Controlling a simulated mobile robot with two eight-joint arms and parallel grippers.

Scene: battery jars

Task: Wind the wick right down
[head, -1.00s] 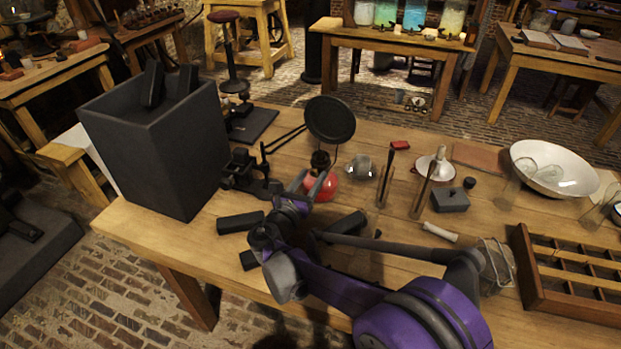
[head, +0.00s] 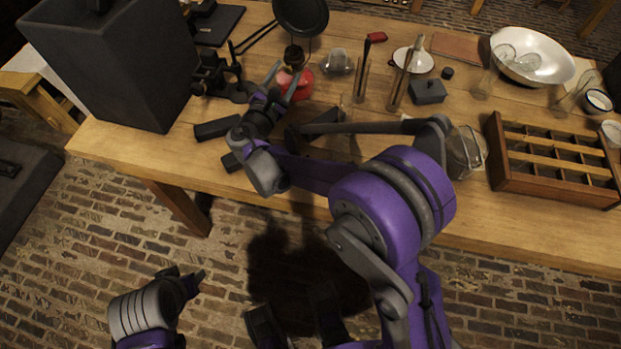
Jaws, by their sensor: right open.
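A small lamp with a red glass body (head: 302,86) and a dark top (head: 294,56) stands upright on the wooden table, below a round black pan-like disc. Its wick and winding knob are too small or hidden to make out. My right gripper (head: 283,80) is open at the lamp's near left side, its fingers close to the red body. I cannot tell whether they touch it. My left gripper (head: 186,278) hangs over the brick floor at the lower left, away from the table. Its jaw gap is not clear.
A tall dark box (head: 110,65) stands left of the lamp, with a black microscope-like stand (head: 215,76) between. Black blocks (head: 216,127) lie in front. Glass tubes (head: 361,80), a white bowl (head: 535,60) and a wooden divided tray (head: 555,190) stand to the right.

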